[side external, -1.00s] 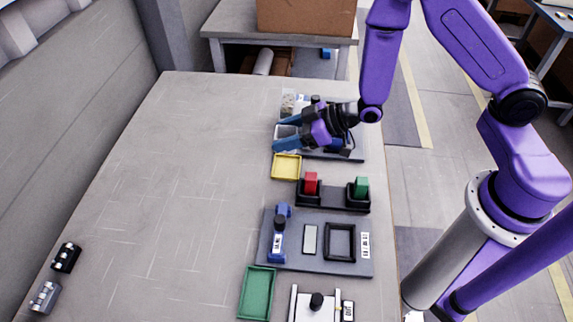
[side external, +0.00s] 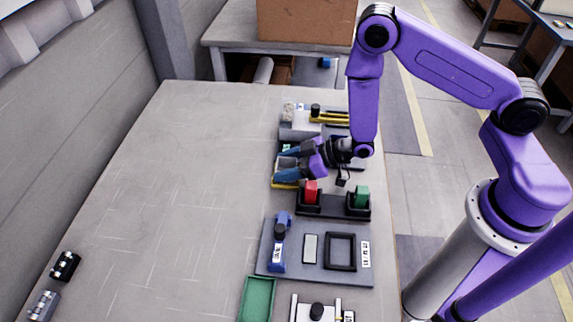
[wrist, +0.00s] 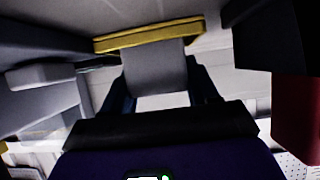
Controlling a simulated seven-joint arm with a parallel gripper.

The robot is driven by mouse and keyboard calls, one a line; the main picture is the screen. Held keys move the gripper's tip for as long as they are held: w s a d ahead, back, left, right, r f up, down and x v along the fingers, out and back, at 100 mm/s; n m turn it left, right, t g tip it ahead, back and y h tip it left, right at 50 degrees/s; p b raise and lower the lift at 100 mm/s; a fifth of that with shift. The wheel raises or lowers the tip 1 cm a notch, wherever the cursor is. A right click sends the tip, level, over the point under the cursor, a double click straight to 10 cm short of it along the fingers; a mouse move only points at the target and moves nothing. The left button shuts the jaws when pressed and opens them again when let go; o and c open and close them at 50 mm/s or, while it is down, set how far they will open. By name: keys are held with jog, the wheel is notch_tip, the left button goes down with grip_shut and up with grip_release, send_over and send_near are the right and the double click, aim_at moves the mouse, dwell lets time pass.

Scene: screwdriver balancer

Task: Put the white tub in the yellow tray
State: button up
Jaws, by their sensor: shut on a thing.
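My gripper (side external: 288,162) is shut on the white tub (wrist: 155,68). In the wrist view the tub shows as a pale grey block between the blue fingers. In the side view the fingers mostly hide it. The yellow tray (side external: 284,184) is partly covered by my gripper in the side view. Its yellow edge (wrist: 150,34) shows just beyond the tub in the wrist view. My gripper is over the tray area; I cannot tell whether the tub touches the tray.
A black stand with a red block (side external: 312,190) and a green block (side external: 362,194) is close beside the tray. A grey board (side external: 318,260) and a green tray (side external: 258,300) lie nearer the camera.

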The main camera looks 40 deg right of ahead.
jog(key=shift+f, duration=0.15)
jog(key=o, duration=0.8)
jog(key=shift+c, duration=0.2)
jog(key=shift+s+d+r, duration=0.2)
jog(key=shift+r, duration=0.1)
jog(key=s+d+r+n+g+h, duration=0.1)
jog(key=s+d+r+g+h, duration=0.3)
jog(key=s+r, duration=0.7)
jog(key=s+d+r+n+g+h, duration=0.2)
jog(key=s+d+r, duration=0.6)
jog(key=s, duration=0.8)
notch_tip(320, 180, up, 3)
jog(key=shift+r+n+g+h, duration=0.15)
jog(key=shift+n+g+h, duration=0.15)
jog(key=shift+g+h, duration=0.85)
